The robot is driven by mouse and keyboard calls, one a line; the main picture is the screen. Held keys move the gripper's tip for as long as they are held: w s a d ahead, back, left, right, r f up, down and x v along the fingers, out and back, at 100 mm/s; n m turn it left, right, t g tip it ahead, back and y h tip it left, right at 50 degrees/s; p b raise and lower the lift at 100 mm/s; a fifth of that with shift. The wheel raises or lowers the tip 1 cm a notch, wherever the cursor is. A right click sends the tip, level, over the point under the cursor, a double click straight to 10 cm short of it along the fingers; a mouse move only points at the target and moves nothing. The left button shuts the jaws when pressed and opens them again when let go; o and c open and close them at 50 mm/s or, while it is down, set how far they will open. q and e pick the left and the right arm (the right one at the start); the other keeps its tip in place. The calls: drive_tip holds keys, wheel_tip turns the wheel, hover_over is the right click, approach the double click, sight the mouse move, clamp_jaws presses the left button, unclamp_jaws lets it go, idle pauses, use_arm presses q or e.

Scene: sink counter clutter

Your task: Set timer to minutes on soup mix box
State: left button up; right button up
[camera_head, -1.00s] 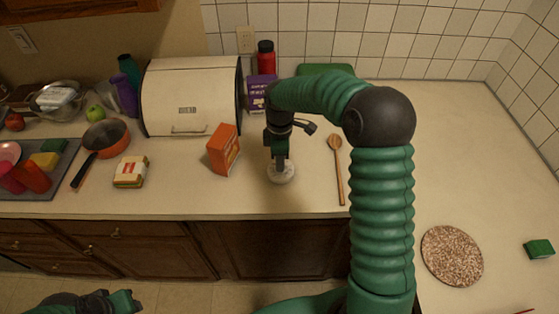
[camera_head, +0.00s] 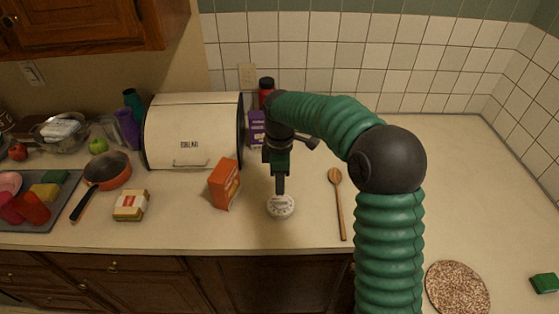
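A white round timer (camera_head: 281,206) with dial markings lies on the counter near its front edge. My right gripper (camera_head: 280,188) points down at the timer's far side, its fingers just above or touching it; I cannot tell which. The fingers overlap in this view, so their opening does not show. An orange box (camera_head: 225,184) stands left of the timer, and a purple box (camera_head: 257,129) stands at the back, partly hidden by my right arm. The lettering is too small to tell which is the soup mix box. My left gripper is out of view.
A wooden spoon (camera_head: 338,205) lies right of the timer. A cream bread box (camera_head: 192,132) stands behind the orange box. A pan (camera_head: 107,170), a packaged sandwich-like item (camera_head: 130,205) and a grey tray (camera_head: 53,206) are at left. The counter right of the spoon is mostly clear.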

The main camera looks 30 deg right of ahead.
wheel_tip(320, 180, up, 10)
drive_tip(key=shift+f+p, duration=0.15)
drive_tip(key=shift+p, duration=0.15)
